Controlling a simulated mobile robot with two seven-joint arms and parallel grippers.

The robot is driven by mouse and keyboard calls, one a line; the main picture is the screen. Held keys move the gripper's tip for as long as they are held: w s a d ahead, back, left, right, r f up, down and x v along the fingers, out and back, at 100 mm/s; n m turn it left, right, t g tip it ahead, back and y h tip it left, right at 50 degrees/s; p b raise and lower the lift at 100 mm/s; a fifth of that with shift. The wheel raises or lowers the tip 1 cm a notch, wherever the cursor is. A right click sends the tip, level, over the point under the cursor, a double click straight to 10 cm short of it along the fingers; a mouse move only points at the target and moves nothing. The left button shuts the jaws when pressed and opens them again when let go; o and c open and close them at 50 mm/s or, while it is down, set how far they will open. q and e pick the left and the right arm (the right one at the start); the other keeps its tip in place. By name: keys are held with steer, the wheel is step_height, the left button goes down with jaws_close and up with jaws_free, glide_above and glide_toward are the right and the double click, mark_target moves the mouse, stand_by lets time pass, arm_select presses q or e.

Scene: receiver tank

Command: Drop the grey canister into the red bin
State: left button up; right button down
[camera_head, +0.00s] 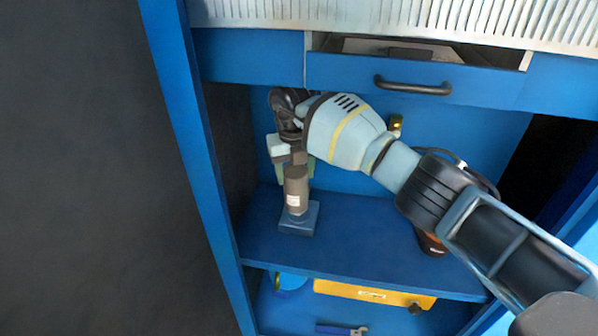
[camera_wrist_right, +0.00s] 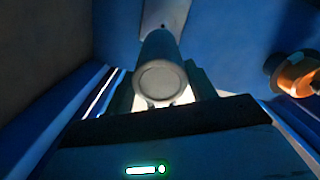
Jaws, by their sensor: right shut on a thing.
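The grey canister (camera_head: 297,192), a dark grey cylinder with a pale label, is upright in the blue cabinet at the left, directly above a small blue base (camera_head: 299,222). I cannot tell whether it touches the base. My right gripper (camera_head: 296,160) reaches in from the right and is shut on the canister's upper part. In the right wrist view the canister's round end (camera_wrist_right: 160,80) shows between the two fingers. No red bin is in view. My left gripper is not in view.
A partly open drawer (camera_head: 400,78) with a black handle hangs above my arm. The blue shelf (camera_head: 350,240) has free room in its middle. A dark and orange object (camera_head: 431,244) stands at right, partly behind my arm. A yellow case (camera_head: 370,293) and a wrench (camera_head: 342,330) lie below.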

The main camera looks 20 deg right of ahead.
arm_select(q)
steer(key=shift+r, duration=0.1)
arm_select(e)
steer(key=shift+r, duration=0.1)
